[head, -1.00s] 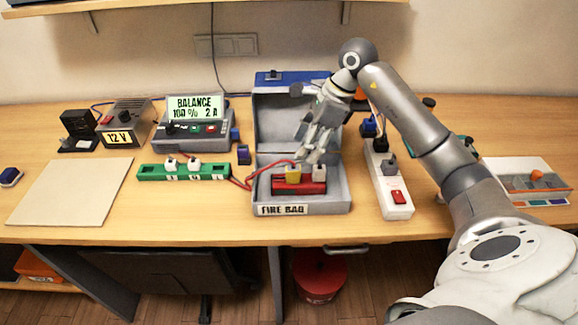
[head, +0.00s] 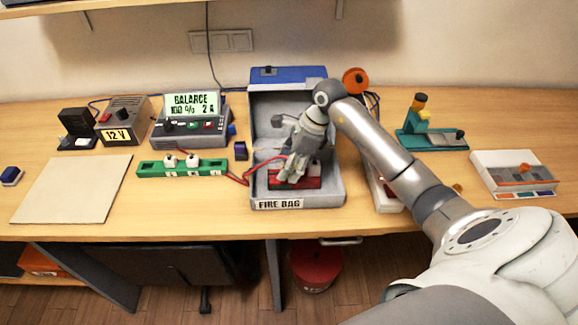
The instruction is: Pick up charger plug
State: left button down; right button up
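My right gripper (head: 288,177) reaches down into the open grey fire bag box (head: 335,200), with its fingers over the red battery block (head: 313,184). The fingers cover the battery's top, so I cannot tell whether they are open or closed on a plug there. A red lead (head: 238,178) runs from the green balance board (head: 152,170) toward the box. The charger (head: 190,128) with a lit "BALANCE 100 % 2 A" screen stands to the left. I cannot tell which plug is the charger plug. My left gripper is not in view.
My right arm hides most of the white power strip (head: 388,203). A teal stand (head: 440,141) and a white tray (head: 512,160) are at the right. The 12 V supply (head: 121,118) and a beige mat (head: 70,190) are at the left.

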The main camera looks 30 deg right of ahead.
jog(key=c, duration=1.1)
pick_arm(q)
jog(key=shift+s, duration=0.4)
pick_arm(e)
jog(key=shift+o, duration=0.2)
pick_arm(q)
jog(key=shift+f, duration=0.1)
pick_arm(e)
jog(key=shift+r, duration=0.1)
